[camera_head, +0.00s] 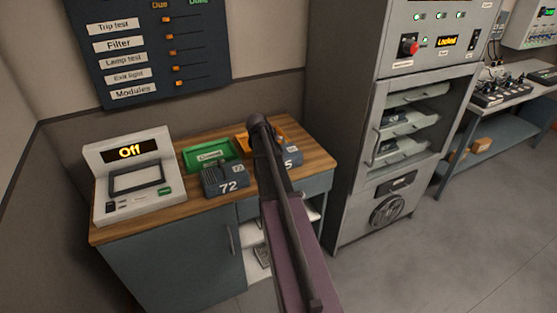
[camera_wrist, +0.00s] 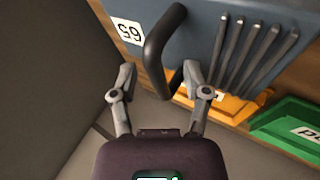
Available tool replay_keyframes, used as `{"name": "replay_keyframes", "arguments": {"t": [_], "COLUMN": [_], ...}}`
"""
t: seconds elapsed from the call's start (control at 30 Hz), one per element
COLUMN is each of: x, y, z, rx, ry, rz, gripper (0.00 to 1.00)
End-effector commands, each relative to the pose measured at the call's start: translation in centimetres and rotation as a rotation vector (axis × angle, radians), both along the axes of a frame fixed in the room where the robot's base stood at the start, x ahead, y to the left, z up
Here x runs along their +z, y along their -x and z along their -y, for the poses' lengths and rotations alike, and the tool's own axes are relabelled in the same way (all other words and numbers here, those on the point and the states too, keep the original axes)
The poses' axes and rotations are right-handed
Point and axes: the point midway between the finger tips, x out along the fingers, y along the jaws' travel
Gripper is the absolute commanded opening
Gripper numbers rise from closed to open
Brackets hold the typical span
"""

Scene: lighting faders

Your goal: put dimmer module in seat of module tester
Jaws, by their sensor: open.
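The module tester (camera_head: 158,196) stands at the left end of the wooden bench. Its display reads "Off", and its dark-framed seat (camera_head: 112,187) looks empty. A grey-blue dimmer module marked 72 (camera_head: 213,186) sits on the bench to its right. A second module (camera_head: 295,160), its number ending in 5, is partly hidden behind my arm. In the wrist view a blue-grey module (camera_wrist: 215,25) with ribs, a number label and a black handle fills the top. My gripper (camera_wrist: 160,76) is open, its fingers either side of the handle's lower end. Contact cannot be told.
A green tray (camera_head: 192,157) is behind module 72; an orange tray (camera_head: 241,143) is partly hidden by my arm. A tall grey cabinet (camera_head: 345,100) with shelves stands right of the bench. A task board (camera_head: 200,60) hangs above. Floor at right is clear.

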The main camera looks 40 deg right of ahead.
Motion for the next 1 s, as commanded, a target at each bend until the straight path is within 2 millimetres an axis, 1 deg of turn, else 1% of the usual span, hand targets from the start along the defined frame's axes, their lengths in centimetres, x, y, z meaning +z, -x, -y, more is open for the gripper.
{"name": "replay_keyframes", "arguments": {"t": [0.1,0.17,0.2,0.27,0.3,0.33,0.77,1.0], "x": [-0.01,-0.01,-0.01,0.00,0.00,0.00,0.08,0.63], "y": [0.00,0.00,0.00,0.01,0.00,0.00,-0.02,-0.04], "z": [-0.01,-0.01,-0.01,-0.02,-0.01,-0.01,0.00,-0.02], "rx": [0.000,0.000,0.000,0.000,0.000,0.000,-0.001,0.000], "ry": [0.000,0.000,0.000,0.000,0.000,0.000,0.001,0.000], "rz": [0.000,0.000,0.000,0.000,0.000,0.000,0.001,0.001], "gripper": [0.61,0.43,0.31,0.13,0.01,0.00,0.00,0.00]}}
